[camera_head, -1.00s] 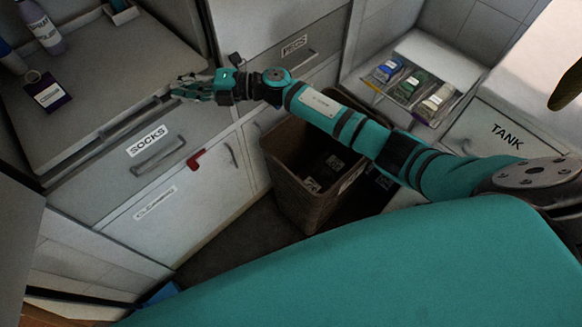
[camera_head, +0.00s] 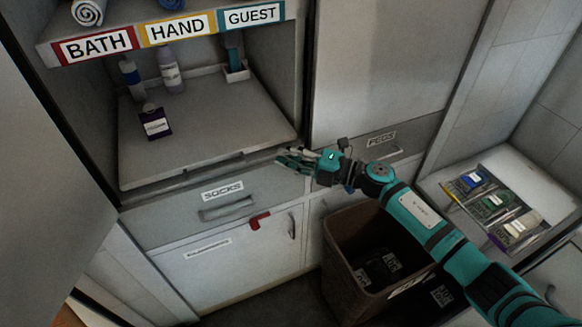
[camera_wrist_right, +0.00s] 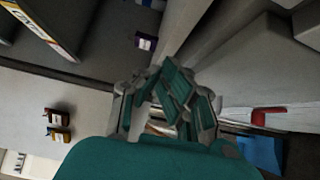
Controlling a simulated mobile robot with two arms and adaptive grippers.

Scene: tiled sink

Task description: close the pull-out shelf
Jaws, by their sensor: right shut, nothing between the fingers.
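The pull-out shelf (camera_head: 205,135) is a flat grey board in the open niche above the SOCKS drawer (camera_head: 235,200). A dark purple labelled box (camera_head: 155,124), two bottles and a small white tray stand on it. Its front edge lies close to the drawer front's top; how far it sticks out is hard to tell. My right gripper (camera_head: 283,160) is shut and empty, just in front of and below the shelf's right front corner; contact cannot be told. Its fingers (camera_wrist_right: 178,100) show together in the right wrist view. My left gripper is not in view.
Towels and BATH, HAND, GUEST labels (camera_head: 176,30) are on the board above. A red hook (camera_head: 259,221) is on the cabinet below. A brown bin (camera_head: 350,270) stands under my right arm. An open drawer with small packets (camera_head: 495,205) is at the right.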

